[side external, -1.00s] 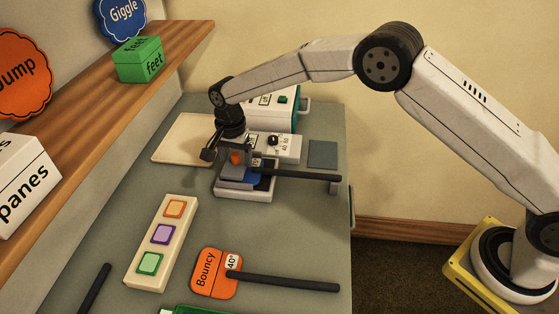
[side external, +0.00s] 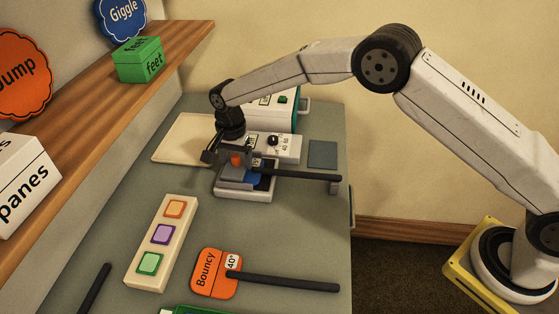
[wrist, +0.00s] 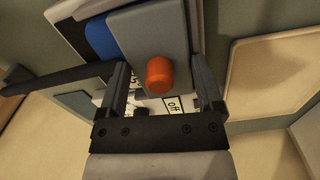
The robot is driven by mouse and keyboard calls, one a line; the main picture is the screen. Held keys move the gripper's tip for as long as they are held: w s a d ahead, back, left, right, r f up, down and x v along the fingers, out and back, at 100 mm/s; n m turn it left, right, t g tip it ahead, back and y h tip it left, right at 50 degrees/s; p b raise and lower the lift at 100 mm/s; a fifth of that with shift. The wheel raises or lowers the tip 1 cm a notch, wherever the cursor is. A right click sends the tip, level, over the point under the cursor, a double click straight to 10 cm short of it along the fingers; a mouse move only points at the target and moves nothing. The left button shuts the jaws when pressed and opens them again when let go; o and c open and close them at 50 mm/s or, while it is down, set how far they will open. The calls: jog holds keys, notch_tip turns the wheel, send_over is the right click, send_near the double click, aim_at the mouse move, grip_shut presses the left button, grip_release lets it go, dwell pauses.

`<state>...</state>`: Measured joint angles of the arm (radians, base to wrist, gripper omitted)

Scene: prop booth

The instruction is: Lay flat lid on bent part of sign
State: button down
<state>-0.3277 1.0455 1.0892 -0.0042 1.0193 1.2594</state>
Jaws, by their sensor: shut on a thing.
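The flat lid is a grey slab (side external: 236,175) with an orange knob. In the wrist view, the lid (wrist: 150,30) lies between the fingers of my gripper (wrist: 160,65). My gripper (side external: 232,158) is shut on the lid, pointing down with a finger on either side. A blue sign (side external: 254,179) with a long black handle lies under or beside the lid, on a pale, low stand (side external: 245,194). Its blue part also shows in the wrist view (wrist: 100,38). The lid covers part of the sign, so the bend and any gap are hidden.
Behind the stand are a white control box (side external: 286,146) and a teal-edged machine (side external: 285,108). A cream tray (side external: 178,150) lies to the left. The handle rests near a small grey support (side external: 336,187). In front are a three-square block (side external: 155,255) and an orange "Bouncy" sign (side external: 215,285).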

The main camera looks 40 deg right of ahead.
jog(key=shift+f, duration=0.1)
dwell(0.8)
grip_release()
jog(key=shift+f, duration=0.1)
jog(key=shift+r, duration=4.1)
jog(key=shift+d, duration=0.1)
